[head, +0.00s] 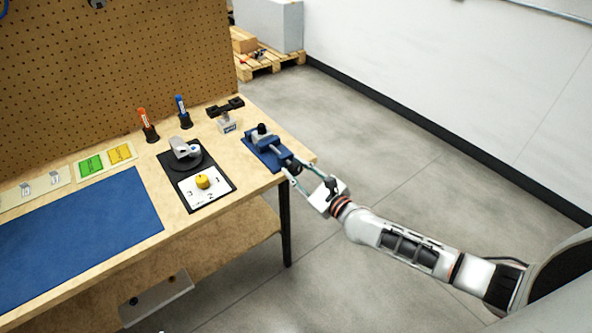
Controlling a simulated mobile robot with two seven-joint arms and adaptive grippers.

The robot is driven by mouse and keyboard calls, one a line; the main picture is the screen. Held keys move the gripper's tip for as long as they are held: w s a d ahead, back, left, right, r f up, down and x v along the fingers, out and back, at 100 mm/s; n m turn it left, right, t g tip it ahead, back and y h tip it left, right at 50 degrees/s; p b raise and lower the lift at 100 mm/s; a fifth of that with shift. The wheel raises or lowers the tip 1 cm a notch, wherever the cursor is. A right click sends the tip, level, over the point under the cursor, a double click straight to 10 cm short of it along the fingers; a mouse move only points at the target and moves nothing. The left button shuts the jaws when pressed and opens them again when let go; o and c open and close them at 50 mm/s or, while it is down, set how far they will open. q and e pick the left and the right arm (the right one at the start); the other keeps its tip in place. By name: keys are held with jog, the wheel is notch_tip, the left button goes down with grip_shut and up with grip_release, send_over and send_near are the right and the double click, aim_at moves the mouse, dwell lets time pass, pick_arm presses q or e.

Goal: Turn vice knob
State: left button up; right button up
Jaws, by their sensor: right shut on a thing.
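The vice (265,148) is blue with a grey bar and a dark part on top, and it sits at the right front corner of the workbench. My right gripper (289,172) reaches in from the right at the vice's front end and is shut on the vice knob. The knob is small here and mostly hidden between the fingers. My left gripper is not in view.
The wooden workbench (226,163) has a blue mat (85,235) at left. Floor right of the bench is clear.

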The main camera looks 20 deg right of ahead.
jog(key=shift+w+d+r, duration=0.1)
jog(key=shift+r, duration=0.05)
jog(key=o, duration=1.1)
jog(key=shift+c, duration=0.2)
jog(key=shift+o, duration=0.3)
jog(key=shift+s+d+f, duration=0.15)
jog(key=shift+s+f, duration=0.1)
jog(key=shift+s, duration=0.3)
jog(key=v, duration=1.1)
jog(key=shift+r, duration=0.15)
